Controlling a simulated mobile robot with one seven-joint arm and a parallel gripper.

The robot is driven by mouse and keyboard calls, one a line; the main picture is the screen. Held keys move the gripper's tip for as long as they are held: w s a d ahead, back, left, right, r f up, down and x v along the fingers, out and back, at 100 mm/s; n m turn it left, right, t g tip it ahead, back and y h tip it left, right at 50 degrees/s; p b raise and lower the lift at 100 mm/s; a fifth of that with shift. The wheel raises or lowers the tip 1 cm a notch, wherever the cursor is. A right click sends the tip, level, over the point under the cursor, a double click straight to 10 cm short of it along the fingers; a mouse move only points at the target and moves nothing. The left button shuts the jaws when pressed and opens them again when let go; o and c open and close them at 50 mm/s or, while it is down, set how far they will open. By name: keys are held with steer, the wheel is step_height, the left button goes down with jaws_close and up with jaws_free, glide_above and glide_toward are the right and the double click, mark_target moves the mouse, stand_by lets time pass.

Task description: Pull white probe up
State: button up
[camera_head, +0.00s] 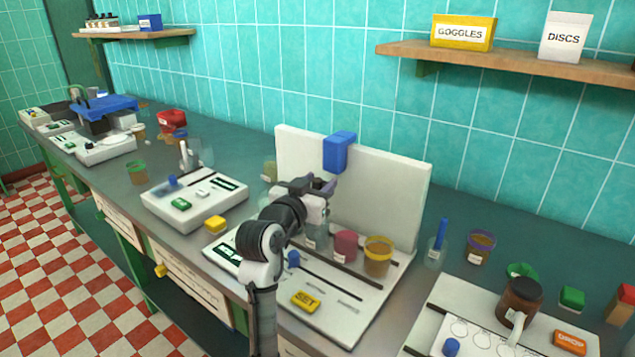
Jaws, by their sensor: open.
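A slim white upright piece, which looks like the white probe (184,154), stands at the back of a white meter box (208,208), next to a clear beaker (204,155). Its lower end is too small to make out. My gripper (326,185) is open, to the right of the probe and well apart from it. It is in front of a white upright panel (385,190), below a blue block (339,152) on that panel. My arm hides part of the white board below.
A red jar (345,246) and a mustard-filled jar (377,258) stand on the board, right of my arm. A wall shelf (540,66) is above.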

steer(key=shift+c, duration=0.2)
jaws_close()
step_height(320, 180, up, 7)
steer(key=p, duration=0.3)
steer(key=shift+r+p, duration=0.2)
steer(key=shift+p, duration=0.2)
steer(key=shift+o, duration=0.2)
jaws_free()
steer(key=shift+f, duration=0.1)
steer(key=b+v, duration=0.4)
steer(key=v, duration=1)
steer(key=shift+w, duration=0.1)
